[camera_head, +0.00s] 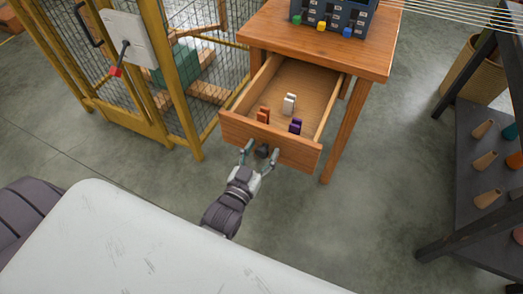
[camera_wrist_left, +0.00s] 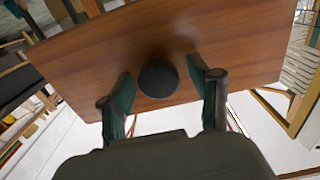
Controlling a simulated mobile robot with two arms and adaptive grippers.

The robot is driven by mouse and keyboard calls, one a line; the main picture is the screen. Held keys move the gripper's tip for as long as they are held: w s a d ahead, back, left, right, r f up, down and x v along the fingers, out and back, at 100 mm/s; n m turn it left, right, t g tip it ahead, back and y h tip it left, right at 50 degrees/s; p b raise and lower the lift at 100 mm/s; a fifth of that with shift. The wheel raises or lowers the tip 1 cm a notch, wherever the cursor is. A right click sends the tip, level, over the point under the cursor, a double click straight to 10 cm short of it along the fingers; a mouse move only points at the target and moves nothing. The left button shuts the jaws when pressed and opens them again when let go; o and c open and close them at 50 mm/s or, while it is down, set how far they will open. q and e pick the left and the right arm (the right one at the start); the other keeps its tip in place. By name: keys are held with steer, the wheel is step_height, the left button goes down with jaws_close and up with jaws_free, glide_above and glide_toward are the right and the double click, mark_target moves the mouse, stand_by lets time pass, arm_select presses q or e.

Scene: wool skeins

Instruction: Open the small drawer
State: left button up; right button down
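The small drawer (camera_head: 270,137) of the wooden table (camera_head: 320,42) stands pulled well out, with its inside showing. In it are an orange-brown item (camera_head: 263,115), a white item (camera_head: 289,104) and a purple item (camera_head: 295,126). A dark round knob (camera_wrist_left: 158,78) is on the drawer front (camera_wrist_left: 235,50). My left gripper (camera_head: 259,157) is at the drawer front. In the left wrist view its fingers (camera_wrist_left: 160,95) are apart, one on each side of the knob, with gaps between them and it. My right gripper is in neither view.
A yellow-framed mesh cage (camera_head: 160,70) stands left of the table. A dark rack with cones (camera_head: 470,190) is at the right, near a basket (camera_head: 482,72). A white surface (camera_head: 130,245) fills the lower left. Grey floor is clear right of the drawer.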

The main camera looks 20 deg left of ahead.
arm_select(q)
steer(key=s, duration=1.2)
steer(key=shift+a, duration=0.2)
steer(key=s+d+f+m+g+h+p, duration=0.1)
steer(key=s+f+g+p, duration=0.35)
steer(key=f, duration=0.75)
steer(key=s+d+f+g+p, duration=0.1)
steer(key=s+f+g+p, duration=0.35)
steer(key=f, duration=0.65)
steer(key=s+a+f+g+p, duration=0.1)
steer(key=s+a+f+g, duration=0.1)
steer(key=s, duration=0.3)
steer(key=s+a+f+g+y+p, duration=0.1)
steer(key=s+a+f+g+p, duration=0.1)
steer(key=s, duration=0.4)
steer(key=s+a+f+m+g+p, duration=0.1)
steer(key=s+a+f+g, duration=0.2)
steer(key=s+f+g, duration=0.1)
steer(key=shift+s+a+f+y, duration=0.3)
steer(key=shift+s+f, duration=0.6)
steer(key=shift+s, duration=0.05)
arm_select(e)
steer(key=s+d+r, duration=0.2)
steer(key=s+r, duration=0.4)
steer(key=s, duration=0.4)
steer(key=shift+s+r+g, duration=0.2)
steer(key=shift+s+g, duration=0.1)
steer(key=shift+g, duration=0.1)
